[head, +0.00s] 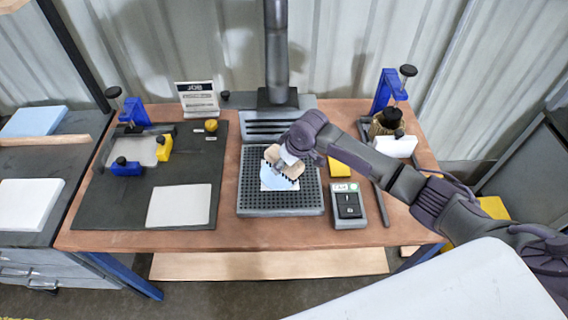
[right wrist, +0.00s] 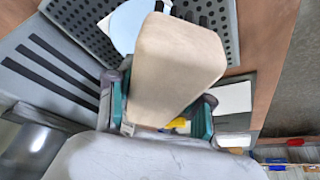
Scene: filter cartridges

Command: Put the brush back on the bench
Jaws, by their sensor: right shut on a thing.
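The brush, a block with a beige wooden back (head: 284,164), is held over the perforated grey tray (head: 246,208) in the head view. In the right wrist view the brush (right wrist: 178,60) fills the middle, between the finger pads. My right gripper (head: 290,157) is shut on it; the fingers also show in the right wrist view (right wrist: 160,118). A pale blue disc (head: 271,196) lies under the brush, partly hidden by it. The bench (head: 230,237) has a brown top. My left gripper is in neither view.
On the bench, a dark mat (head: 130,212) with blue and yellow blocks lies left; a small scale (head: 347,202), a dark bar (head: 381,205), a yellow block (head: 340,166) and a blue clamp stand (head: 385,90) are right. A post rises behind the tray. Bare bench shows along the front.

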